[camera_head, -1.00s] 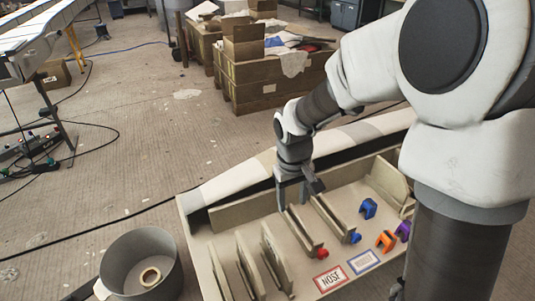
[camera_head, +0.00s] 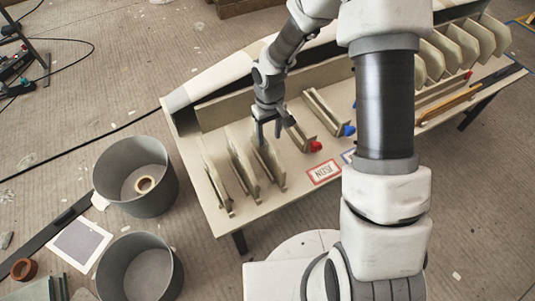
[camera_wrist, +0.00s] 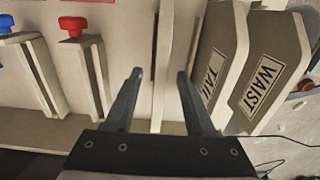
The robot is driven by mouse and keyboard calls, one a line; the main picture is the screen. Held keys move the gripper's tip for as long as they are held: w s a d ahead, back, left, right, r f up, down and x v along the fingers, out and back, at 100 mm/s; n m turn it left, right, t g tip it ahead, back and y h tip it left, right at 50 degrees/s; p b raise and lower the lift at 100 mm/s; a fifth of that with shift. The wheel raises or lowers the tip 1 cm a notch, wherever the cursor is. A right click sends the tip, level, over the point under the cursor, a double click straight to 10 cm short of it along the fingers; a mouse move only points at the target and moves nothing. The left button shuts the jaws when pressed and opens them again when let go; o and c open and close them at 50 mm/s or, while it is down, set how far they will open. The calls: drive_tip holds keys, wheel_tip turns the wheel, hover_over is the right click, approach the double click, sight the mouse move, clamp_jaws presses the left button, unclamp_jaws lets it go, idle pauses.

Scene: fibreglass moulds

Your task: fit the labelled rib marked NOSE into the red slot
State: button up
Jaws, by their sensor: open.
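The red slot (camera_head: 301,134) is a pair of pale rails with a red knob (camera_head: 316,146) at its near end; it also shows in the wrist view (camera_wrist: 88,75). A card reading NOSE in a red frame (camera_head: 323,171) lies in front of it. Three ribs stand upright left of the slot. My gripper (camera_head: 267,128) is open over the rib closest to the slot (camera_head: 268,160). In the wrist view this rib (camera_wrist: 165,50) is edge-on between my open fingers (camera_wrist: 159,75), its label hidden. The other two read TAIL (camera_wrist: 212,65) and WAIST (camera_wrist: 265,75).
A blue-knobbed slot (camera_head: 325,112) lies right of the red one. The TAIL rib stands close beside my finger. Two grey buckets (camera_head: 135,175) (camera_head: 140,268) stand on the floor left of the table. My arm hides part of the table's right side.

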sight(267, 146)
drive_tip(key=f+b, duration=0.1)
drive_tip(key=f, duration=0.1)
drive_tip(key=f+b, duration=0.1)
drive_tip(key=f, duration=0.3)
drive_tip(key=shift+w+a+f+b, duration=0.2)
drive_tip(key=shift+w+f+b, duration=0.15)
drive_tip(key=shift+b, duration=0.05)
clamp_jaws()
drive_tip(key=shift+r, duration=0.1)
idle(1.0)
